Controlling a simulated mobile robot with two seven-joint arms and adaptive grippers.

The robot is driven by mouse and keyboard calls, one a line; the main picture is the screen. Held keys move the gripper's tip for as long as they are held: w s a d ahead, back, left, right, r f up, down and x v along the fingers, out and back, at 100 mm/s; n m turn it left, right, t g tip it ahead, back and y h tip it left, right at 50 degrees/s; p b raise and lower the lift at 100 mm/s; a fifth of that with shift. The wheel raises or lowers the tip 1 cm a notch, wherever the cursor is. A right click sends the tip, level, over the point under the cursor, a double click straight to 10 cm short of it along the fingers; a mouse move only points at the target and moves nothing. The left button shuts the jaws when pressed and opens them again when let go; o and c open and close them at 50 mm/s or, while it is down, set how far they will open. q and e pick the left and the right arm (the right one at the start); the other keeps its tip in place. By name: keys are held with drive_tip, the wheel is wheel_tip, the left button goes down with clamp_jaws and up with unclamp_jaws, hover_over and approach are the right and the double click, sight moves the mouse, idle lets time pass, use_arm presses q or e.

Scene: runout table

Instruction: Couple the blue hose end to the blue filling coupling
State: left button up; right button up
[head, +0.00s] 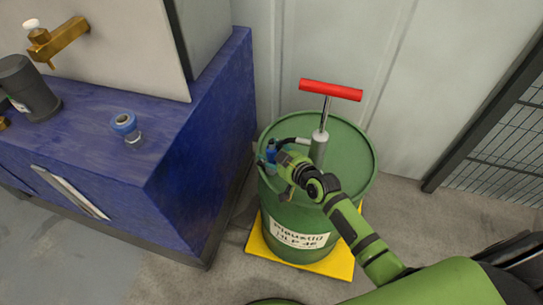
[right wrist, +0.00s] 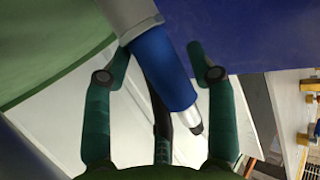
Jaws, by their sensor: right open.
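The blue hose end (head: 271,150) is at the near left rim of the green drum, beside the hand pump. It also shows in the right wrist view as a blue sleeve (right wrist: 164,68) with a grey part above and a dark tip below. The blue filling coupling (head: 124,124), a blue ring on a clear neck, stands on the blue cabinet top at the left. My left gripper is out of view.
The green drum (head: 285,215) stands on a yellow base (head: 338,262). The pump has a red T-handle (head: 331,90) rising above the drum. A dark grey can (head: 27,88) and a brass tap (head: 58,42) are at far left. Mesh fencing (head: 500,145) stands right.

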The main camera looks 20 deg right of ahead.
clamp_jaws()
drive_tip(key=shift+r, duration=0.1)
